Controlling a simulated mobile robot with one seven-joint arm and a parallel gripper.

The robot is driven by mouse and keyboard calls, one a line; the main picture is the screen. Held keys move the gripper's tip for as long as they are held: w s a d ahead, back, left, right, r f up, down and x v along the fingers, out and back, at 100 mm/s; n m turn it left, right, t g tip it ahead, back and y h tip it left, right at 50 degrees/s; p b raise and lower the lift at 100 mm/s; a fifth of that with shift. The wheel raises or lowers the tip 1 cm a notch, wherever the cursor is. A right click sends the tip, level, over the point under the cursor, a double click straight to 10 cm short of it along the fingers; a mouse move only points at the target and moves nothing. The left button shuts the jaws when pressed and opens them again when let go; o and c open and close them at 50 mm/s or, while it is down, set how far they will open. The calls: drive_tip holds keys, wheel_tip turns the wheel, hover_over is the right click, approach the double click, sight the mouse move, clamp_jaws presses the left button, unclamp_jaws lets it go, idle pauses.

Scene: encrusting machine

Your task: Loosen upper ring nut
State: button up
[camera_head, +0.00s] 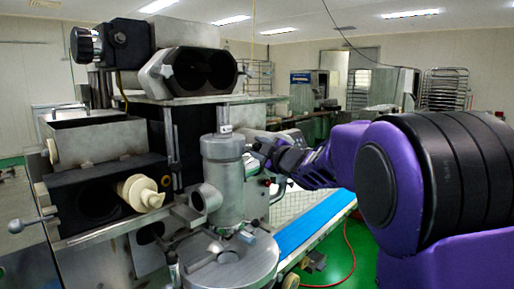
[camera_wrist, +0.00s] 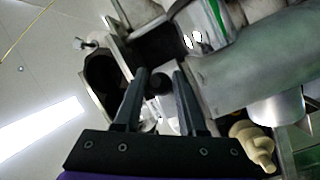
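The encrusting machine's upright metal cylinder (camera_head: 223,180) stands in the middle of the head view. I cannot single out the upper ring nut with certainty; my gripper may hide part of that area. My gripper (camera_head: 262,151) is just right of the cylinder's upper part, with my purple arm reaching in from the right. In the wrist view its two dark fingers (camera_wrist: 161,74) are apart. A small dark round knob (camera_wrist: 159,84) shows between the fingertips, and I cannot tell whether they touch it. The metal cylinder body (camera_wrist: 245,75) also fills the right of the wrist view.
A cream-coloured screw part (camera_head: 141,193) sticks out at the machine's lower left. A double-opening metal housing (camera_head: 158,76) is above. A round metal plate (camera_head: 232,268) lies below the cylinder. A blue conveyor belt (camera_head: 312,224) runs at the right, under my arm.

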clamp_jaws()
idle(1.2)
